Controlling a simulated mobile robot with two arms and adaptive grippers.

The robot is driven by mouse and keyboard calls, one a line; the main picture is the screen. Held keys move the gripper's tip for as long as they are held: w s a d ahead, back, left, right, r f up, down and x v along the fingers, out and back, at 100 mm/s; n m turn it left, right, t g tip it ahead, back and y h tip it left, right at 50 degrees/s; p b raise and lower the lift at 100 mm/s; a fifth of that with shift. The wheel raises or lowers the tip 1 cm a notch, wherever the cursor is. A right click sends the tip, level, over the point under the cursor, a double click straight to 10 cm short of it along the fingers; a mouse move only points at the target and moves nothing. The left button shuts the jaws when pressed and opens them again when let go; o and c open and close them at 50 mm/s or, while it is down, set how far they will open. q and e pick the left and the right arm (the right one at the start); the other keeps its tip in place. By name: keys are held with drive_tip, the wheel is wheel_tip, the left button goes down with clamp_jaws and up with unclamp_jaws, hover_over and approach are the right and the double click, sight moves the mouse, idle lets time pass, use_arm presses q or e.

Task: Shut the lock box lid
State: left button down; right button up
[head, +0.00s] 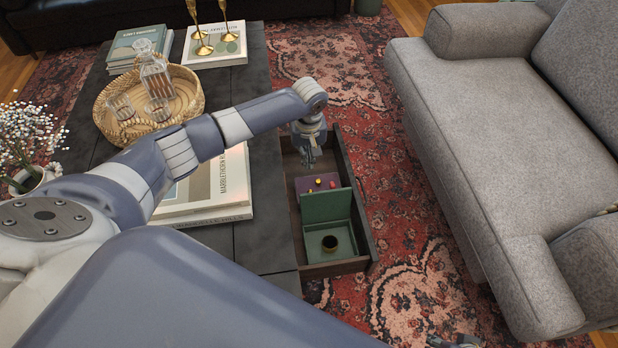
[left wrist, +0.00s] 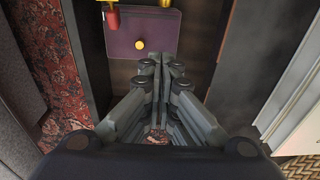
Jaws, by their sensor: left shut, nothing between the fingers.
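The green lock box (head: 313,253) sits at the near end of an open drawer, with a dark round object (head: 330,243) in it. Its green lid (head: 326,206) stands up, open, at the box's far side. My left gripper (head: 311,158) is shut and empty, pointing down over the far part of the drawer, beyond the raised lid. In the left wrist view its closed fingers (left wrist: 161,72) are in front of a purple panel (left wrist: 128,38). A small grey part at the bottom edge of the head view may be my right gripper (head: 455,342); its jaws are unclear.
The dark drawer (head: 357,205) juts from the black coffee table (head: 265,240). Behind the lid, a purple surface (head: 305,184) carries small red and yellow pieces. Books (head: 225,185) and a wicker tray (head: 107,93) are on the table. A grey sofa (head: 470,130) stands right, across a red rug.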

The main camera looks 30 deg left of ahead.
use_arm(q)
wheel_tip(320, 180, down, 8)
drive_tip(key=b, duration=0.3)
drive_tip(key=shift+s+d+r+p, duration=0.25)
drive_tip(key=shift+s+d+r, duration=0.25)
drive_tip(key=shift+s, duration=0.15)
drive_tip(key=shift+s+d+r+p, duration=0.2)
drive_tip(key=shift+s+d+r, duration=0.3)
drive_tip(key=shift+s, duration=0.1)
use_arm(e)
drive_tip(key=v, duration=0.6)
drive_tip(key=shift+w+d, duration=0.1)
drive_tip(key=shift+r, duration=0.1)
